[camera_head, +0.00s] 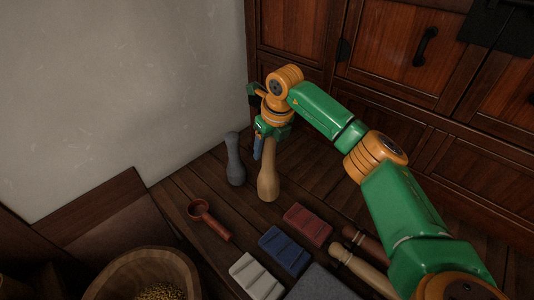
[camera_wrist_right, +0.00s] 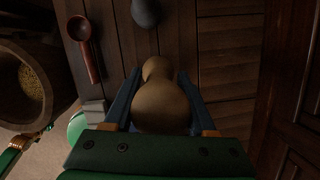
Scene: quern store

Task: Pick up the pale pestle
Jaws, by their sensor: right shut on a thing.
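The pale pestle (camera_head: 268,182) is a tan wooden club with a thick rounded end, upright in the head view at the far part of the wooden surface. My right gripper (camera_head: 264,146) is shut on its upper part. In the right wrist view the pale pestle (camera_wrist_right: 160,105) lies between the two blue fingers of my right gripper (camera_wrist_right: 159,75). I cannot tell whether its foot touches the surface. A green and orange part at the left edge of the wrist view may be my left gripper (camera_wrist_right: 24,140); its fingers are unclear. The head view does not show it.
A grey pestle (camera_head: 235,162) stands close left of the pale one. A red-brown scoop (camera_head: 210,218), a wooden bowl of grain (camera_head: 112,281), red (camera_head: 307,224), blue (camera_head: 284,250) and white (camera_head: 255,276) ridged blocks and turned handles (camera_head: 358,268) lie nearer. Cabinets (camera_head: 405,60) stand behind.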

